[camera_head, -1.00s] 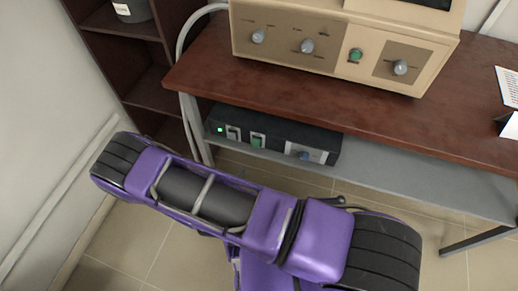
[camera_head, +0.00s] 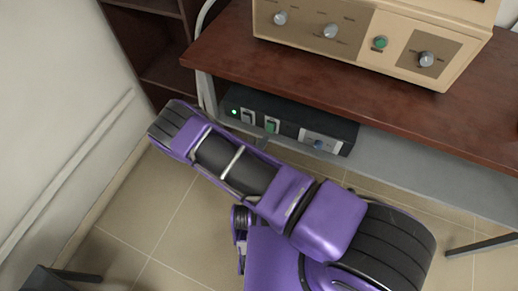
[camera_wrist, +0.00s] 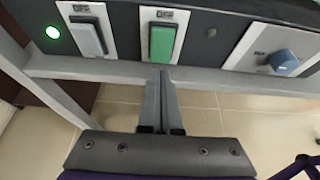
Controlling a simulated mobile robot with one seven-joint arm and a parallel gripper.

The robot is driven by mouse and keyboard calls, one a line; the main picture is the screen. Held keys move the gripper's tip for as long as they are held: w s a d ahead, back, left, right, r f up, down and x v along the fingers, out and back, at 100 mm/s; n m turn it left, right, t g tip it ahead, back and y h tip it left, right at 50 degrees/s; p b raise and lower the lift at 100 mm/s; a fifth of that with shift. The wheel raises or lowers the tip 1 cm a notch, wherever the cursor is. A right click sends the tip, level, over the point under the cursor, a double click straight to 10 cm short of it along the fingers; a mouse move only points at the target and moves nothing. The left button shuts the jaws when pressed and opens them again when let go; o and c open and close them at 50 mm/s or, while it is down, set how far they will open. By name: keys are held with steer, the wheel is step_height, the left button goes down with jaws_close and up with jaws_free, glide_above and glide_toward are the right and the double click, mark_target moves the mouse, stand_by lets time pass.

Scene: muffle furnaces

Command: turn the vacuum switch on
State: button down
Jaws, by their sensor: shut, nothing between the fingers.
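A dark control box (camera_head: 290,116) sits on the shelf under the table. In the wrist view its front carries a lit green lamp (camera_wrist: 52,32), a grey rocker switch (camera_wrist: 88,38), a green rocker switch (camera_wrist: 162,43) and a blue-grey knob (camera_wrist: 284,62). My gripper (camera_wrist: 160,80) is shut and empty. In the wrist view its fingertips appear just below the green rocker, in front of the shelf edge; I cannot tell whether they touch anything.
The shelf edge (camera_wrist: 120,70) runs below the box front. A beige furnace (camera_head: 370,40) stands on the brown table (camera_head: 225,55) above. A wall is at the left, with a dark shelf unit (camera_head: 165,60) beside the table. The tiled floor in front is mostly clear.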

mark_target(270, 129)
steer(key=shift+w+d+f, duration=0.1)
steer(key=shift+w+d, duration=0.1)
steer(key=shift+w, duration=0.35)
steer(key=shift+w+d, duration=0.2)
steer(key=shift+w, duration=0.3)
steer(key=shift+w+f+t+b, duration=0.25)
steer(key=shift+t+b, duration=0.15)
steer(key=shift+b, duration=0.35)
steer(key=shift+r, duration=0.1)
steer(key=shift+r+p, duration=0.7)
steer(key=shift+r, duration=0.15)
steer(key=shift+s, duration=0.1)
